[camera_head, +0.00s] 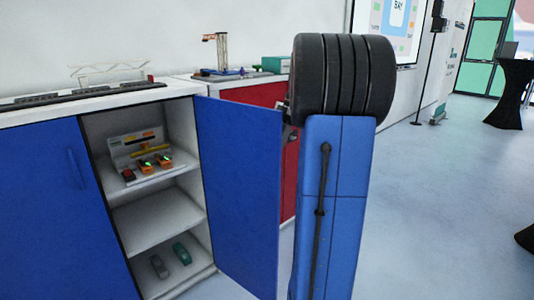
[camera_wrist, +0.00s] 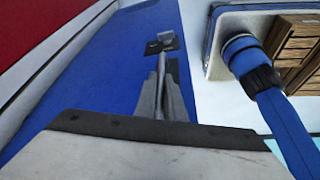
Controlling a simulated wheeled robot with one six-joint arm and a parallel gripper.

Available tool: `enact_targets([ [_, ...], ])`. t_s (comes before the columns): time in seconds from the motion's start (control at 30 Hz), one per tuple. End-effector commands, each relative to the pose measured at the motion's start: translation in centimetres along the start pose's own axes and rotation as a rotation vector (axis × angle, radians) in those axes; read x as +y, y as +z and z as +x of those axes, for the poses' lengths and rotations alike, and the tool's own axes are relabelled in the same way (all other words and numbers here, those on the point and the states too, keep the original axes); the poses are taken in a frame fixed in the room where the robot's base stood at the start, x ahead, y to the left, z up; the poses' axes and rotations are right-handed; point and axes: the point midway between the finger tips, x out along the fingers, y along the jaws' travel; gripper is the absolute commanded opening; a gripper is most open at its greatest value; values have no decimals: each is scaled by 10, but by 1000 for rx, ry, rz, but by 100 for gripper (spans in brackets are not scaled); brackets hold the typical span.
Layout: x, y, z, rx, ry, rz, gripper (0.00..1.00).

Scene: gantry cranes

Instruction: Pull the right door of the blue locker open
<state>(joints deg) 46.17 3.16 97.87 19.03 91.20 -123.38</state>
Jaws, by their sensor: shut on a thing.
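The blue locker (camera_head: 28,195) stands at the left in the head view, with a white top. Its right door (camera_head: 238,175) stands wide open, swung out to the right of the compartment. The left door (camera_head: 55,215) is closed, with a blue handle on it. In the wrist view the right door's blue face (camera_wrist: 95,85) fills the left and middle. My gripper (camera_wrist: 165,48) is shut at that face, on the door's handle, which the fingers mostly hide. In the head view my arm hides the gripper's fingers.
White shelves (camera_head: 150,222) inside hold small coloured devices and two small cars. A red cabinet (camera_head: 262,96) stands just behind the open door. Open floor (camera_head: 450,190) lies to the right, with a black-draped table (camera_head: 510,95) farther back.

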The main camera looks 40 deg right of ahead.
Motion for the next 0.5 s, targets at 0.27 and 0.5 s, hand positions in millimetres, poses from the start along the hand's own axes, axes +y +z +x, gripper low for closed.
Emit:
enact_targets([
  [0.27,10,15,-7,-1,1,2,0],
  [0.5,11,16,-7,-1,1,1,0],
])
